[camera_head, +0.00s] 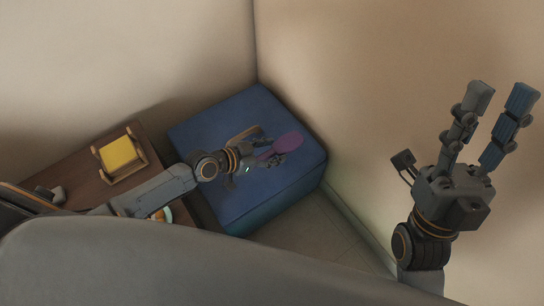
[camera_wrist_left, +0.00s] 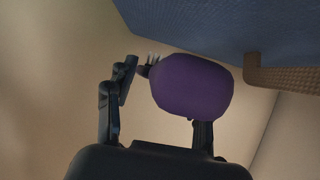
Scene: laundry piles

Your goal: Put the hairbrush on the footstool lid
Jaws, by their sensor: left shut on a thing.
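The purple hairbrush (camera_head: 284,145) is in my left gripper (camera_head: 270,159), over the blue footstool (camera_head: 225,124) in the head view. The left gripper is shut on the hairbrush. In the left wrist view the rounded purple hairbrush (camera_wrist_left: 192,86) shows close up between the fingers, with pale bristles beside it. The blue footstool (camera_wrist_left: 215,22) fills the top of that view. I cannot tell whether the hairbrush touches the lid. My right gripper (camera_head: 502,98) is raised at the right, fingers apart, open and empty.
A brown wooden table (camera_head: 88,183) stands left of the footstool, with a yellow item in a wooden holder (camera_head: 119,153) on it. Walls meet behind the footstool. Bare floor (camera_head: 318,236) lies in front.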

